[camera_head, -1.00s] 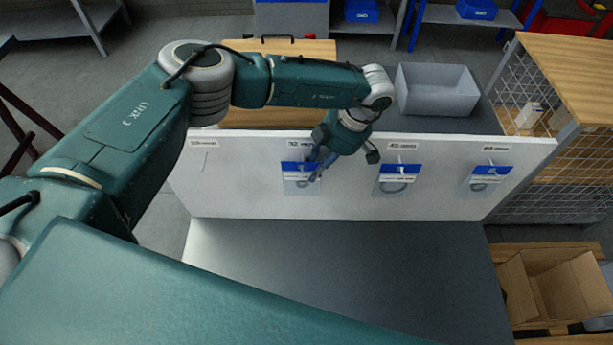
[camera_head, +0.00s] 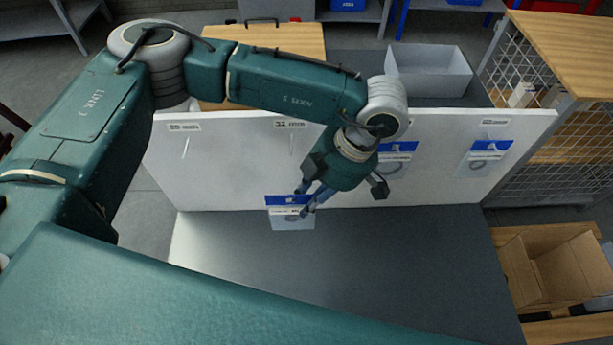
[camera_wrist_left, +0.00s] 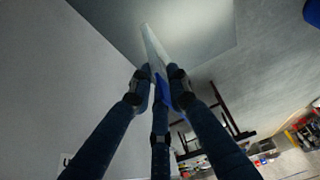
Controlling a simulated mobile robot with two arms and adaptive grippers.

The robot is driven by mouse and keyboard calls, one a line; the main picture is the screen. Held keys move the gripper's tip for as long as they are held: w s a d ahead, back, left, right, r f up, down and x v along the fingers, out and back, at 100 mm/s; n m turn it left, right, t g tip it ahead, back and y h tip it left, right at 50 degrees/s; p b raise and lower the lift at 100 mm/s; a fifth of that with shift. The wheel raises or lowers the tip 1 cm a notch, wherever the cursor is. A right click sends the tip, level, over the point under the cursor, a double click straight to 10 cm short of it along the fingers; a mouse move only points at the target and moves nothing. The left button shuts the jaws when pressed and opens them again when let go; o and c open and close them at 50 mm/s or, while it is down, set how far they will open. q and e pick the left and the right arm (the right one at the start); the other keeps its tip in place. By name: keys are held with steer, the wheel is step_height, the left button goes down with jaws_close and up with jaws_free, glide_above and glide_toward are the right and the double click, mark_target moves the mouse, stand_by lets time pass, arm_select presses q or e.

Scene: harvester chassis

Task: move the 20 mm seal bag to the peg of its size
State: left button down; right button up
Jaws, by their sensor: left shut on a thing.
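My left gripper (camera_head: 306,199) is shut on a seal bag (camera_head: 287,221) with a blue header, held in front of the white board and clear of the pegs. In the left wrist view the bag (camera_wrist_left: 153,48) is seen nearly edge-on between the fingers (camera_wrist_left: 160,88). The leftmost peg (camera_head: 187,143), under a label that seems to read 20, is empty. The peg (camera_head: 291,140) under the 32 label is empty too. The held bag's size print is too small to read. My right gripper is not in view.
Bags hang on the right pegs: one bag (camera_head: 397,160) partly behind my wrist, another (camera_head: 484,160) at far right. The white board (camera_head: 230,170) stands on a grey surface (camera_head: 350,260), bare in front. A grey bin (camera_head: 430,82) stands behind; a cardboard box (camera_head: 550,275) sits right.

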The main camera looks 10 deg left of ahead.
arm_select(q)
steer(key=s+b, duration=0.1)
steer(key=s, duration=0.1)
steer(key=s+d+b, duration=0.1)
steer(key=shift+s+f, duration=0.1)
steer(key=shift+s, duration=0.3)
steer(key=shift+s+d, duration=0.1)
steer(key=s+d+b, duration=0.1)
steer(key=s+d, duration=0.1)
steer(key=s, duration=0.5)
steer(key=shift+s, duration=0.25)
stand_by(0.7)
stand_by(1.0)
